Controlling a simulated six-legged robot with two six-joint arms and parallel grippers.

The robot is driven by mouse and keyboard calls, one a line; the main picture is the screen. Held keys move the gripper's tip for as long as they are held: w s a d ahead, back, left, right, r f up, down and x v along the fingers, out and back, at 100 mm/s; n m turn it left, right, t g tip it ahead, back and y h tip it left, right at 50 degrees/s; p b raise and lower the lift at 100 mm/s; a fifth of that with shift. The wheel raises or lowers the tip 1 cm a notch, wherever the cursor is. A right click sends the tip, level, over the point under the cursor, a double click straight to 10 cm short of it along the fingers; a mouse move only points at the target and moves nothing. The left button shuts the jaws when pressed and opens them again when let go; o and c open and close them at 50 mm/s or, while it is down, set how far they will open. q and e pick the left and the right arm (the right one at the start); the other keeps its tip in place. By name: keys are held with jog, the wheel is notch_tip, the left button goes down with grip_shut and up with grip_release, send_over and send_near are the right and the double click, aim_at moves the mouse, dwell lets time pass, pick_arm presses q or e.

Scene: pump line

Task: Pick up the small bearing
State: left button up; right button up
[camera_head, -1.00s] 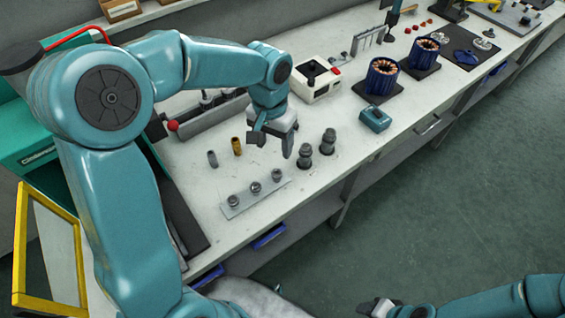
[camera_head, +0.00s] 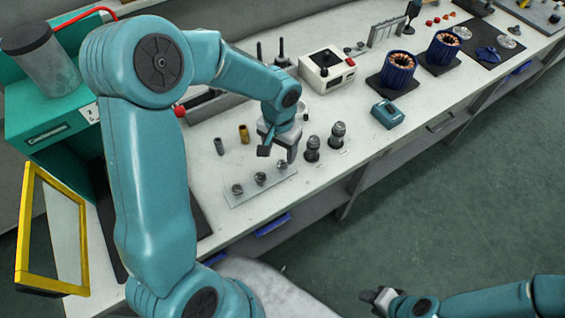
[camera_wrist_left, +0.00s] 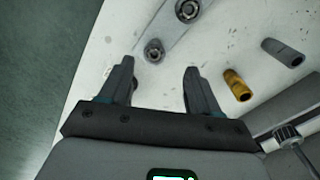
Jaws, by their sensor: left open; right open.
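Three round metal bearings stand in a row on a light plate (camera_head: 249,191) on the workbench: a left one (camera_head: 237,189), a middle one (camera_head: 260,178) and a right one (camera_head: 281,164). In the left wrist view two bearings show; the nearer one (camera_wrist_left: 154,50) looks slightly smaller than the farther one (camera_wrist_left: 187,10). My left gripper (camera_head: 278,153) is open and empty, just above the right end of the plate. In the left wrist view the nearer bearing lies just ahead of the gap between my fingers (camera_wrist_left: 159,68). My right gripper (camera_head: 380,298) is off the bench at the lower right.
Two dark stepped parts (camera_head: 312,149) (camera_head: 338,135) stand close to the right of my left gripper. A teal block (camera_head: 386,114) lies farther right. The bench's front edge is near the plate.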

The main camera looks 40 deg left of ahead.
aim_at(282, 166)
pick_arm(q)
jog(key=f, duration=0.2)
jog(key=d+f, duration=0.1)
jog(key=f, duration=0.1)
jog(key=shift+s, duration=0.1)
jog(key=shift+a+f, duration=0.15)
jog(key=shift+f, duration=0.25)
jog(key=shift+r, duration=0.1)
jog(key=shift+c, duration=0.9)
jog(key=c, duration=0.7)
jog(key=shift+r, duration=0.1)
notch_tip(282, 166, up, 20)
